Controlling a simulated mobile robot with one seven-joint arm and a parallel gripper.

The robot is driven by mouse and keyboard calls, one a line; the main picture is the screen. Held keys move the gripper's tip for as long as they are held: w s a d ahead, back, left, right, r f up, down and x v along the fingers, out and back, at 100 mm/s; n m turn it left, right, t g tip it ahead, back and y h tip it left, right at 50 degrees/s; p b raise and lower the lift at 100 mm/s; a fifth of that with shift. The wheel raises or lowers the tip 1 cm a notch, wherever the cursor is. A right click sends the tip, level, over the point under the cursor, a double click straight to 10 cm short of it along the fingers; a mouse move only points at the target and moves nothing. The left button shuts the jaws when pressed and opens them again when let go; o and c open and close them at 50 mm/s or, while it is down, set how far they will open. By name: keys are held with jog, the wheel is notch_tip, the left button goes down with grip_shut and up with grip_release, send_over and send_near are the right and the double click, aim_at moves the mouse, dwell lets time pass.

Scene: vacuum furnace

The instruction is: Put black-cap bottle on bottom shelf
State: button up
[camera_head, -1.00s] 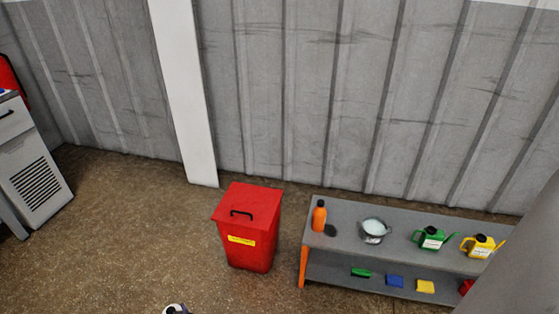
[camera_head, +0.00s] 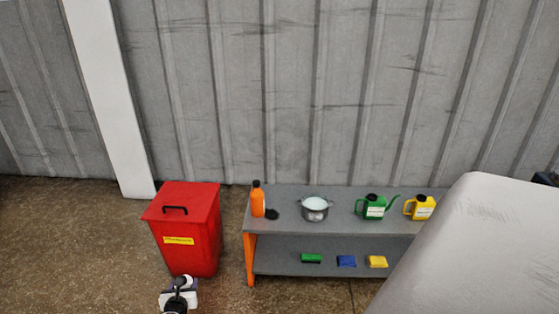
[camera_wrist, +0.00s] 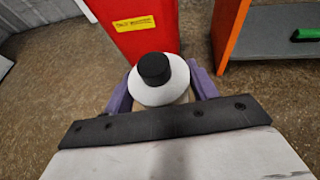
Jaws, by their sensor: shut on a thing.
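A white bottle with a black cap (camera_wrist: 155,70) is held upright between the purple fingers of my gripper (camera_wrist: 161,90) in the wrist view. My gripper (camera_head: 179,297) shows small at the lower edge of the head view, just in front of the red bin. The bottle's lower part is hidden. The bottom shelf (camera_head: 285,260) of the grey bench with orange legs lies to the right of my gripper. It also shows at the upper right of the wrist view (camera_wrist: 265,42).
The red lidded bin (camera_head: 190,240) stands left of the bench. A green block (camera_head: 311,258), a blue one (camera_head: 346,261) and a yellow one (camera_head: 377,262) lie on the bottom shelf; its left end is bare. An orange bottle (camera_head: 258,200) and pot (camera_head: 314,209) stand above.

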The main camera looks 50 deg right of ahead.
jog(key=s+d+f+m+g+h+b, duration=0.1)
jog(key=d+f+b, duration=0.3)
jog(key=d, duration=0.4)
jog(key=s+d+f+m+g+h+b, duration=0.1)
jog(key=s+d+f+m+g+b, duration=0.1)
jog(key=d, duration=0.6)
jog(key=s+d+f+m+g+h+b, duration=0.2)
jog(key=s+d+f+m+b, duration=0.1)
jog(key=s+d+f+b, duration=0.2)
jog(key=d+f+b, duration=0.2)
jog(key=d+b, duration=0.1)
jog(key=shift+f+g, duration=0.3)
jog(key=shift+f, duration=0.1)
jog(key=shift+s+d, duration=0.1)
jog(key=shift+d, duration=0.05)
